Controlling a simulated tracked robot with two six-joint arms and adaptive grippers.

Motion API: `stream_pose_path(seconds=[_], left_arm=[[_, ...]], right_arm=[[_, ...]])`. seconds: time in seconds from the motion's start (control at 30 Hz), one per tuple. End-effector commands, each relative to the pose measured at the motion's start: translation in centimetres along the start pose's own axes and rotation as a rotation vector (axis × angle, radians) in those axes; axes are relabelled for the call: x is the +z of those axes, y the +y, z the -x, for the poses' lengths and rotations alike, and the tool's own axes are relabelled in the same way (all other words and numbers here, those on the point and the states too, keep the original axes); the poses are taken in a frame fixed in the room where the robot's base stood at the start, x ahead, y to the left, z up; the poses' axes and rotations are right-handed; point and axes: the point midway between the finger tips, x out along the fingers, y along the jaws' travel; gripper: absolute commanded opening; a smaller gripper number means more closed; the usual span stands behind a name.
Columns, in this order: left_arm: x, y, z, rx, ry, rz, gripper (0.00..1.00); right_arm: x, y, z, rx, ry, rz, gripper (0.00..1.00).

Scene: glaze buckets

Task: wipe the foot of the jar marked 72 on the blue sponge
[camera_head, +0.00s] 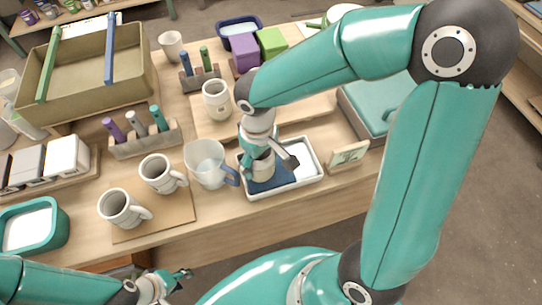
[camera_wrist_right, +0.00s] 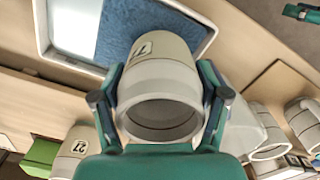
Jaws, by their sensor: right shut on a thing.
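The jar marked 72 is a cream cylinder, shown in the right wrist view (camera_wrist_right: 160,85) with its dark open mouth towards the camera. My right gripper (camera_wrist_right: 160,100) is shut on its sides. In the head view the jar (camera_head: 263,168) is partly hidden by my right gripper (camera_head: 266,160). The jar is upright over the blue sponge (camera_head: 275,184), its foot at the sponge surface; exact contact is hard to tell. The sponge (camera_wrist_right: 135,35) lies in a white tray (camera_head: 313,178). My left gripper (camera_head: 182,274) is low, away from the table; its jaws are too small to judge.
A clear pitcher (camera_head: 207,163) stands close left of the tray, with two mugs (camera_head: 158,173) (camera_head: 122,208) beyond it. A small sign (camera_head: 348,156) stands right of the tray. A similar jar (camera_head: 216,98), marked 27 in the wrist view (camera_wrist_right: 75,150), stands behind. A teal box (camera_head: 375,105) is at right.

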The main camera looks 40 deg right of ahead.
Motion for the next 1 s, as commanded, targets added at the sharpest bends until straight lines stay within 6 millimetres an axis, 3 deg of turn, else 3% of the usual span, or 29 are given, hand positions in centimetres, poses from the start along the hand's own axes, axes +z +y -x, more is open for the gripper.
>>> stream_pose_path(seconds=[0.2, 0.37, 1.0], left_arm=[[0.0, -0.1, -0.3, 0.000, 0.000, 0.000, 0.40], [0.0, -0.1, -0.3, 0.000, 0.000, 0.000, 0.40], [0.0, -0.1, -0.3, 0.000, 0.000, 0.000, 0.40]], right_arm=[[-0.6, -1.3, -0.1, -0.002, -0.001, 0.000, 0.07], [-0.6, -1.2, -0.1, -0.003, -0.001, -0.002, 0.07], [1.8, 3.2, 0.0, -0.001, -0.004, -0.003, 0.07]])
